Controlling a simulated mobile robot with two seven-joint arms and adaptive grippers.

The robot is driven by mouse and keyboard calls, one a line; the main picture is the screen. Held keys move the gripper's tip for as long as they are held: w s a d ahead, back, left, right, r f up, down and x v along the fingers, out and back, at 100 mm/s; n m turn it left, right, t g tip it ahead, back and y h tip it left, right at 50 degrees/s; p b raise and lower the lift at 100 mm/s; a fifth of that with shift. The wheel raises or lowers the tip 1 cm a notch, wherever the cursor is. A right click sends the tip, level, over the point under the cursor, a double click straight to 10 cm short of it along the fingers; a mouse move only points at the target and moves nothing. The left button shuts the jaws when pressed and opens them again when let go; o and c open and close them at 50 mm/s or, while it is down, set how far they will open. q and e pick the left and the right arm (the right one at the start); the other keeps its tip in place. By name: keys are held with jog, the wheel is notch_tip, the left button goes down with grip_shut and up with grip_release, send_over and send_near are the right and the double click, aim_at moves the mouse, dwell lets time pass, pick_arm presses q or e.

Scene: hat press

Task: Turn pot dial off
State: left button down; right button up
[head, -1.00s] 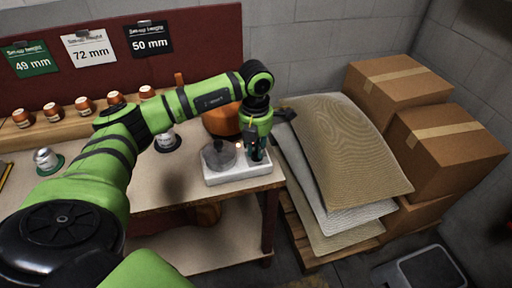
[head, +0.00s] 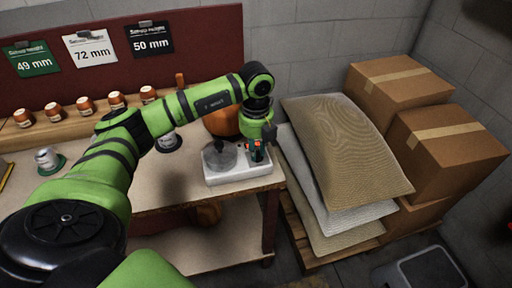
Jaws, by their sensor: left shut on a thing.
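The pot's white base (head: 232,179) stands at the front right corner of the wooden table, with a round grey plate (head: 223,156) on its left part. My left gripper (head: 257,157) points down over the right part of the base, where it is shut on the dial. The dial itself is mostly hidden by the fingers. A small orange-red spot shows beside the fingers. My right gripper is not in view.
An orange-brown rounded pot (head: 222,121) stands behind the base. Stacked sacks (head: 345,150) on a pallet and cardboard boxes (head: 440,145) fill the right. Several orange-brown jars (head: 85,105) line a back shelf. The table's front left (head: 150,190) is clear.

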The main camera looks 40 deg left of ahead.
pick_arm(q)
jog(key=shift+n, duration=0.8)
jog(key=c, duration=1.1)
grip_release()
jog(key=shift+c, duration=0.2)
notch_tip(320, 180, up, 12)
jog(key=shift+d, duration=0.1)
